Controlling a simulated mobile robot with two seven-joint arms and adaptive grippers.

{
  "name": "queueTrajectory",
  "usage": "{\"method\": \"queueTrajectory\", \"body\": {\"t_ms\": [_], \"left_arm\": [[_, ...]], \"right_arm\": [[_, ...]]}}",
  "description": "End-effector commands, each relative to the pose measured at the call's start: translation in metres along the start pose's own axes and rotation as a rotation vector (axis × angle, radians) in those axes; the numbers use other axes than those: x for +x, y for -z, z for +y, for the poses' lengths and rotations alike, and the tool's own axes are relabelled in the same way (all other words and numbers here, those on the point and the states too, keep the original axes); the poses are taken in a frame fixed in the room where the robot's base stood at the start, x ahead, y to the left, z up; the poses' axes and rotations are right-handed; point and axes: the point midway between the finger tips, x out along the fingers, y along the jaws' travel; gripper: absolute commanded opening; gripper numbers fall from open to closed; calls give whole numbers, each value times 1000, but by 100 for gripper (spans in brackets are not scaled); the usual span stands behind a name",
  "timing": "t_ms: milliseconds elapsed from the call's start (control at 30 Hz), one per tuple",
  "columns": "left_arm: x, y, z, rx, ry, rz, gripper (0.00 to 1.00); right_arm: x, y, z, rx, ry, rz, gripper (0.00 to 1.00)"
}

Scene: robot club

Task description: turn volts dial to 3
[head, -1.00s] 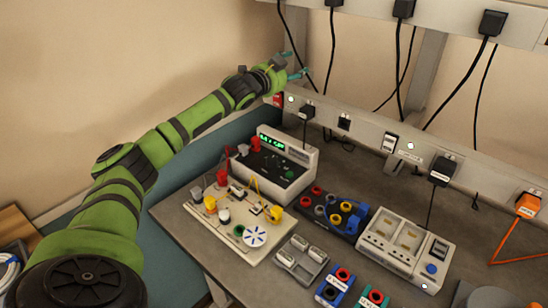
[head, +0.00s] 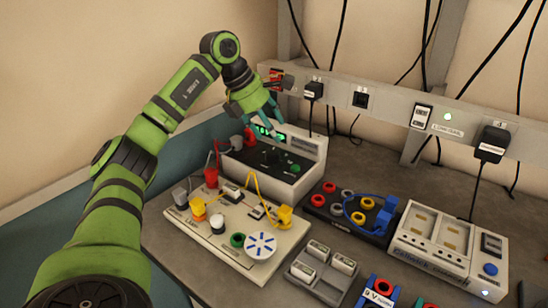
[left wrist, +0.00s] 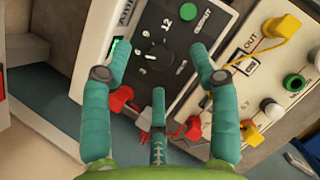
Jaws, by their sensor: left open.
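The power supply (head: 308,150) is a pale box with a black sloped panel and a green lit display, at the back left of the bench. Its black volts dial (left wrist: 160,56) shows in the left wrist view, with printed numbers including 6, 9 and 12 around it. I cannot tell which number its pointer faces. My left gripper (head: 268,122) is open above the panel, its teal fingers partly hiding the display. In the left wrist view the open fingers (left wrist: 158,62) spread around the dial, apparently apart from it. My right gripper is not in view.
A green button (left wrist: 188,12) sits beside the dial's scale. A circuit board (head: 265,272) with red and yellow plugs and wires lies in front of the supply. A black socket board (head: 318,202) and a charger (head: 400,262) stand to the right. A socket rail (head: 385,108) runs behind.

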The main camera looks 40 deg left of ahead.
Motion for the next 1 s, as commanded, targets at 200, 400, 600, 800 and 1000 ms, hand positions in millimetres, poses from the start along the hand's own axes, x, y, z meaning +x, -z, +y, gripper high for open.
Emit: {"method": "queueTrajectory", "body": {"t_ms": [200,400,600,800,1000], "left_arm": [[4,24,12,-20,-57,95,61],[32,26,13,-20,-54,97,61],[59,28,14,-20,-55,94,61],[68,29,15,-20,-56,91,61],[68,29,15,-19,-56,91,61]], "right_arm": [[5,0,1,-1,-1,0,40],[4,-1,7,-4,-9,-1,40],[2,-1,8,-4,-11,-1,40],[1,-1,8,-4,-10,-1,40],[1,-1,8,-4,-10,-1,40]]}}
